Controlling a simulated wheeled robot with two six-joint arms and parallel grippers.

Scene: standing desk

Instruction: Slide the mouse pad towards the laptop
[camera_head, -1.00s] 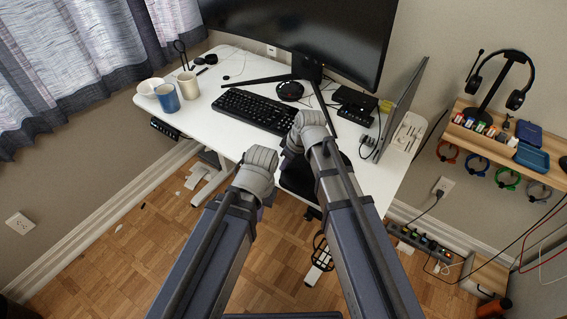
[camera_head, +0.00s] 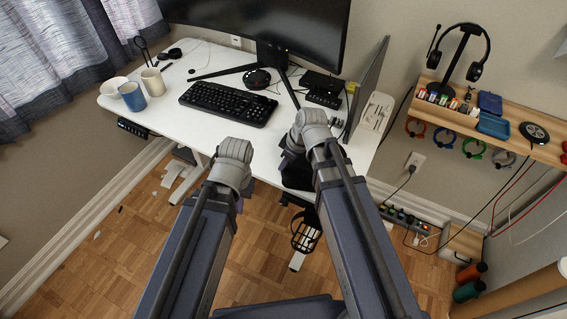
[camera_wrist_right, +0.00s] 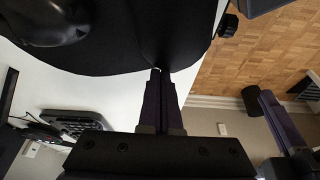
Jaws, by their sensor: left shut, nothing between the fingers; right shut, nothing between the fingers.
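The black mouse pad (camera_head: 300,174) lies at the front right of the white desk, partly hidden behind my right arm. In the right wrist view the pad (camera_wrist_right: 125,72) fills the top, with a dark mouse (camera_wrist_right: 45,22) on it. The laptop (camera_head: 366,88) stands on edge at the desk's right side. My right gripper (camera_wrist_right: 157,75) is shut and empty, its tips at the pad's rounded edge; contact is unclear.
A black keyboard (camera_head: 228,103) lies left of the pad, under a large monitor (camera_head: 265,35). A blue mug (camera_head: 132,96) and a beige mug (camera_head: 153,82) stand at the left. A white tray (camera_head: 376,112) sits near the laptop. Bare desk shows between keyboard and pad.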

